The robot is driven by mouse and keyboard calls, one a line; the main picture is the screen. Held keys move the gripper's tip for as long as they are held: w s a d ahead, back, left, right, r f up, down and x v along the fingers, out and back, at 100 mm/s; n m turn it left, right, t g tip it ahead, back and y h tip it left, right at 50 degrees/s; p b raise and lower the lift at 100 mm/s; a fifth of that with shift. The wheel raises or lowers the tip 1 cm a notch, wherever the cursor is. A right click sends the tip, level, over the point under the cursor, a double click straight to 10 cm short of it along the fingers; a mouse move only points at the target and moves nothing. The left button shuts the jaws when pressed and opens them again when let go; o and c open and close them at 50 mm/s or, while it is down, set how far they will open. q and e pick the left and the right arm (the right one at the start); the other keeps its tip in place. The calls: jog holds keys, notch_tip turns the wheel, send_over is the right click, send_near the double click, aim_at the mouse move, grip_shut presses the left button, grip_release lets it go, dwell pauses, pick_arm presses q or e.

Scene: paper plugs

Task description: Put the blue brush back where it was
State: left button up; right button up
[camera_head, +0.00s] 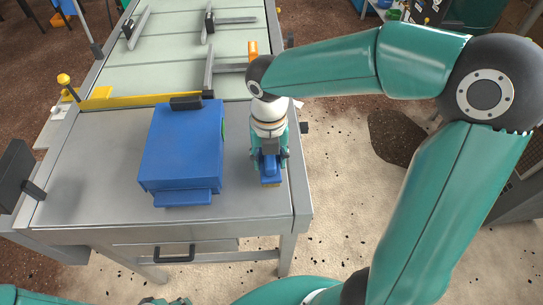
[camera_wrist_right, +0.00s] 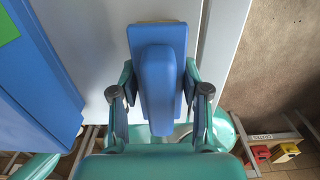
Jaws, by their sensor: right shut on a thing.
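The blue brush (camera_head: 270,178) is between the fingers of my right gripper (camera_head: 269,156), over the right front part of the grey table. A narrow tan strip shows under its blue body. In the right wrist view the brush (camera_wrist_right: 158,75) shows from above, its long rounded grip between the two fingers of the right gripper (camera_wrist_right: 158,100), which are shut on it. Whether its underside touches the table I cannot tell. My left gripper does not show clearly; only teal parts of mine show along the bottom edge.
A blue box (camera_head: 182,145) stands on the table (camera_head: 85,165) just left of the brush. An orange piece (camera_head: 253,48) is at the back right. The table's right edge is close to the brush.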

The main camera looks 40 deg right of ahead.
jog(key=shift+f, duration=0.15)
jog(key=o, duration=1.2)
notch_tip(320, 180, up, 12)
jog(key=shift+r+p, duration=0.2)
jog(key=shift+p, duration=0.25)
